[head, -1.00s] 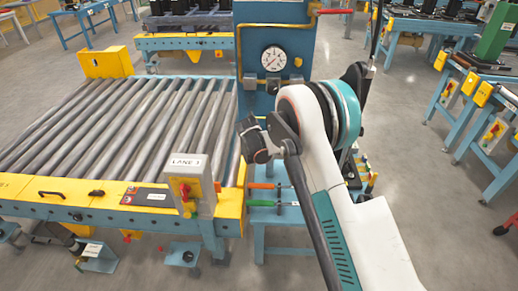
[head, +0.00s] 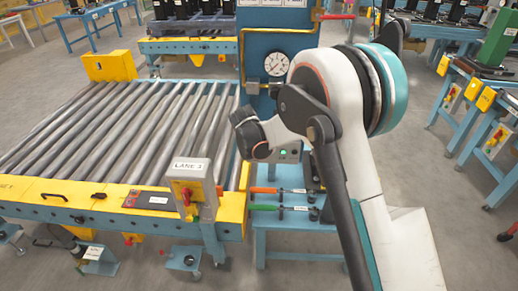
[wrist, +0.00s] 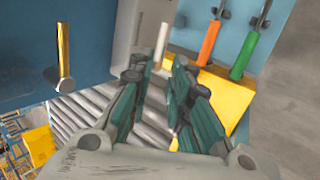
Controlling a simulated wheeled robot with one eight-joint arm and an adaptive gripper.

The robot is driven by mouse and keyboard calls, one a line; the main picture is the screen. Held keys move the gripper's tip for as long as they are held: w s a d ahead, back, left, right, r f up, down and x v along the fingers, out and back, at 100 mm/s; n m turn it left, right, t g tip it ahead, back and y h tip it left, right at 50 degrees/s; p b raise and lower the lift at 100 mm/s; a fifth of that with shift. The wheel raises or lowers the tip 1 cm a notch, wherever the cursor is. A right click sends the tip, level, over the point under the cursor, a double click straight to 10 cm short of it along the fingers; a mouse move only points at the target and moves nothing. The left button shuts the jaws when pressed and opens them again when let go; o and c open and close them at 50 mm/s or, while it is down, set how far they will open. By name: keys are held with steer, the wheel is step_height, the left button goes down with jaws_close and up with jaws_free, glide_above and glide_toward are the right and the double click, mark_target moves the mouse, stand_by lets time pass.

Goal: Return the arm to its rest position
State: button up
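My arm (head: 355,150) is raised and folded in front of the blue gauge panel in the head view. My gripper itself cannot be made out there, hidden by or merged with the arm links. In the wrist view my gripper (wrist: 160,68) shows two teal and dark fingers with a gap between them. It is open, and nothing is held between the fingers. Rollers and a yellow frame part lie behind the fingers.
A roller conveyor (head: 60,188) with a lane post (head: 190,175) stands left. A blue panel with a gauge (head: 276,64) is behind the arm. A small blue table (head: 290,222) holds orange-handled (head: 264,190) and green-handled (head: 264,208) tools.

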steer(key=shift+s+a+r, duration=0.1)
steer(key=shift+s+r, duration=0.25)
steer(key=shift+r, duration=0.15)
steer(key=shift+r, duration=0.1)
